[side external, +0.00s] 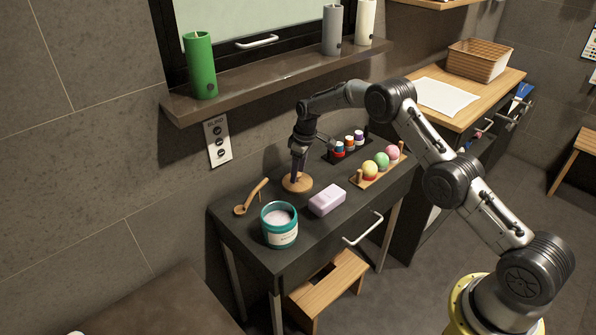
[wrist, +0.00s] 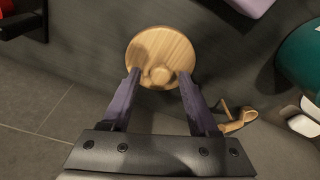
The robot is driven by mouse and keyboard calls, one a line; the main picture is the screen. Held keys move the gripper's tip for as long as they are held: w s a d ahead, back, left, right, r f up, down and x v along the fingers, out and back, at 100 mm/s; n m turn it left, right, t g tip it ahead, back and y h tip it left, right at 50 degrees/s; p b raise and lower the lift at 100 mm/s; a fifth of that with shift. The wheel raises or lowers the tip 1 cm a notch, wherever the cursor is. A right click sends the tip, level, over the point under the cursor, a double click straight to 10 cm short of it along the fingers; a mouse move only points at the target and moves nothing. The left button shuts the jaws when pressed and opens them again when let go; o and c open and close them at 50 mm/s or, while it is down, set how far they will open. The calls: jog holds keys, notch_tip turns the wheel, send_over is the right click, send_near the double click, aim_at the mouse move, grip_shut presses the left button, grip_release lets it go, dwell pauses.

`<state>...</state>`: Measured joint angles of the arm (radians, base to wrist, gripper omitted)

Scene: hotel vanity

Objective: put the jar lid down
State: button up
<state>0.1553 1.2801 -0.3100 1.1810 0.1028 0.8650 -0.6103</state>
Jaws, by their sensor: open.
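The jar lid (side external: 297,184) is a round wooden disc with a small knob, lying on the dark vanity top behind the jar. It also shows in the wrist view (wrist: 160,50), with its knob between my fingertips. My gripper (side external: 297,178) is right at the lid, pointing down. In the wrist view my gripper (wrist: 159,82) has its fingers apart, one on each side of the knob. The teal jar (side external: 279,226) stands open at the front left of the vanity, with pale contents showing. Whether the fingers touch the lid I cannot tell.
A lilac soap bar (side external: 327,200) lies right of the jar. A wooden scoop (side external: 251,198) lies left of the lid. A wooden tray (side external: 379,171) with coloured balls and a dark rack (side external: 346,149) of small bottles stand behind. The shelf (side external: 270,82) with candles overhangs the back.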

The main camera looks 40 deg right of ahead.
notch_tip(320, 180, up, 12)
jog(key=s, duration=0.2)
notch_tip(320, 180, up, 11)
send_over(303, 183)
jog(key=s+a, duration=0.3)
jog(key=s, duration=0.3)
jog(key=s+a+r+m+t, duration=0.2)
jog(key=s+a+r, duration=0.1)
jog(key=s+r, duration=0.75)
jog(key=s+a+f+m+t, duration=0.1)
jog(key=s+f, duration=0.1)
jog(key=s, duration=1.2)
jog(key=s+a+f+m+t, duration=0.1)
jog(key=s+f, duration=0.1)
jog(key=s, duration=1.2)
jog(key=shift+a+f+h, duration=0.2)
jog(key=shift+a+h, duration=0.15)
jog(key=shift+h, duration=0.05)
